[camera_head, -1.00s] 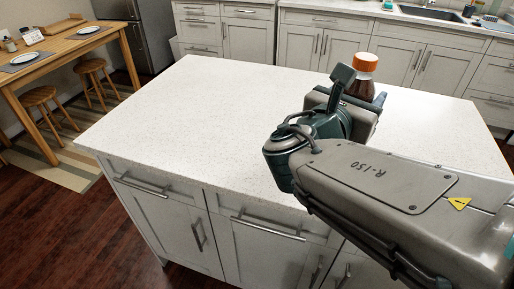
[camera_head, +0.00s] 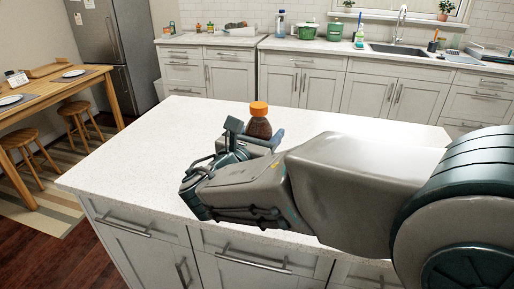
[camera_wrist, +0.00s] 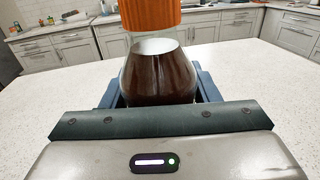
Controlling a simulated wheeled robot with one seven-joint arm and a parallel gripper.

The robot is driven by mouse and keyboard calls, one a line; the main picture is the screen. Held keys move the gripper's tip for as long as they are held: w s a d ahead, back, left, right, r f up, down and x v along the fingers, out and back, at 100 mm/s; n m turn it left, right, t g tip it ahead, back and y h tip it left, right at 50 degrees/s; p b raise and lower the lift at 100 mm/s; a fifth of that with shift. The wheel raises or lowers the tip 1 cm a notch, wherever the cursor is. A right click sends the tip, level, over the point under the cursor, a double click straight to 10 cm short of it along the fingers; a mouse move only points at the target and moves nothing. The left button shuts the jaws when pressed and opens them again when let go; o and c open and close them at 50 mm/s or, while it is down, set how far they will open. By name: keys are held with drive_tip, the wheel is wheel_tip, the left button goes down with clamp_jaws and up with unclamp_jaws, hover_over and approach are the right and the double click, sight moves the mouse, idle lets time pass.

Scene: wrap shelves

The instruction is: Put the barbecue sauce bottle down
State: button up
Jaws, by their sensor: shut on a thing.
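The barbecue sauce bottle (camera_head: 259,124) is dark brown with an orange cap and stands upright. It also shows close up in the wrist view (camera_wrist: 158,78), between the fingers of my gripper (camera_wrist: 158,92). In the head view my gripper (camera_head: 257,136) is shut around the bottle over the white island countertop (camera_head: 130,150). The bottle's lower part is hidden by my gripper, so I cannot tell whether its base touches the countertop.
The countertop around the bottle is clear. Behind it are white cabinets with a counter holding a sink (camera_head: 398,50), green pots (camera_head: 307,32) and several bottles. A wooden table (camera_head: 50,93) with stools stands at the left.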

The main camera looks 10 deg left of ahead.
wheel_tip(320, 180, down, 6)
drive_tip(key=w+a, duration=0.1)
drive_tip(key=a, duration=0.1)
drive_tip(key=shift+w+r+b, duration=0.25)
drive_tip(key=shift+w+b, duration=0.05)
drive_tip(key=shift+w, duration=0.1)
drive_tip(key=shift+f, duration=0.2)
drive_tip(key=o, duration=1.3)
drive_tip(key=v, duration=1.2)
drive_tip(key=shift+r, duration=0.15)
